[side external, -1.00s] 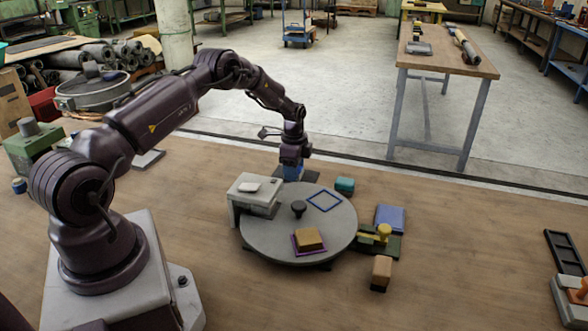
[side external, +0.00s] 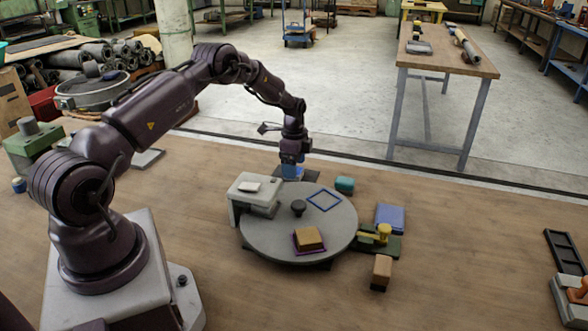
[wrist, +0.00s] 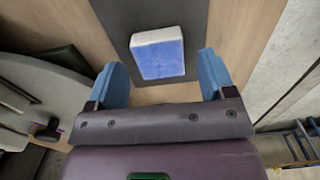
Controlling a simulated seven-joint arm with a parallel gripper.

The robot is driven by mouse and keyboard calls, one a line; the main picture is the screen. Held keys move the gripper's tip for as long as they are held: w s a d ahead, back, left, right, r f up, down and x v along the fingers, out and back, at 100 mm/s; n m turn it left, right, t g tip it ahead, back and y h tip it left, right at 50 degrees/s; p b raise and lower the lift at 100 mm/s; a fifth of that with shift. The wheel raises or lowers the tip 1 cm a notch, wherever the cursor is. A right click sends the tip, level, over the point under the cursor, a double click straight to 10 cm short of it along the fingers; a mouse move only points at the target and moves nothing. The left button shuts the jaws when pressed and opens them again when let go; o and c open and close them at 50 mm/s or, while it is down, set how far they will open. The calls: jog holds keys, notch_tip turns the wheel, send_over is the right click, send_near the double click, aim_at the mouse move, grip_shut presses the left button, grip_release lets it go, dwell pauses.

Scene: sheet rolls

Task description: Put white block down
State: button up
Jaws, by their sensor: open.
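A white block with a blue-tinted face (wrist: 158,54) lies on a dark grey strip (wrist: 120,20) in the wrist view. In the side external view it shows as a small pale blue-white shape (side external: 291,172) behind the turntable. My gripper (side external: 293,160) is just above it, pointing down. In the wrist view my gripper's two blue fingers (wrist: 161,65) are spread wide, one on each side of the block's near end, with gaps between. My gripper is open and empty.
A round grey turntable (side external: 270,236) carries a tan block (side external: 309,238), a dark knob (side external: 298,207) and a blue square outline (side external: 325,200). A grey stand (side external: 250,192) overhangs its left edge. Teal (side external: 344,184), blue (side external: 390,216) and tan (side external: 381,270) blocks lie to the right.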

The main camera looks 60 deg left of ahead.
notch_tip(320, 180, up, 10)
jog(key=s+d+r+n+t+y, duration=0.1)
jog(key=s+d+r+n, duration=0.15)
jog(key=d+r, duration=0.75)
jog(key=s+d+r+n+t, duration=0.15)
jog(key=s+d+r, duration=0.25)
jog(key=d+r, duration=0.5)
jog(key=s+d+r+n+t, duration=0.1)
jog(key=s+d, duration=0.2)
jog(key=s, duration=0.3)
jog(key=s+d+r+n+t, duration=0.1)
jog(key=s+d+n, duration=0.1)
jog(key=s, duration=0.5)
jog(key=s+d+r+n+t+h, duration=0.1)
jog(key=s+d+n, duration=0.1)
jog(key=s+d, duration=0.2)
jog(key=shift+s+d+r, duration=0.15)
jog(key=shift+s+r, duration=0.1)
jog(key=shift+s, duration=1.2)
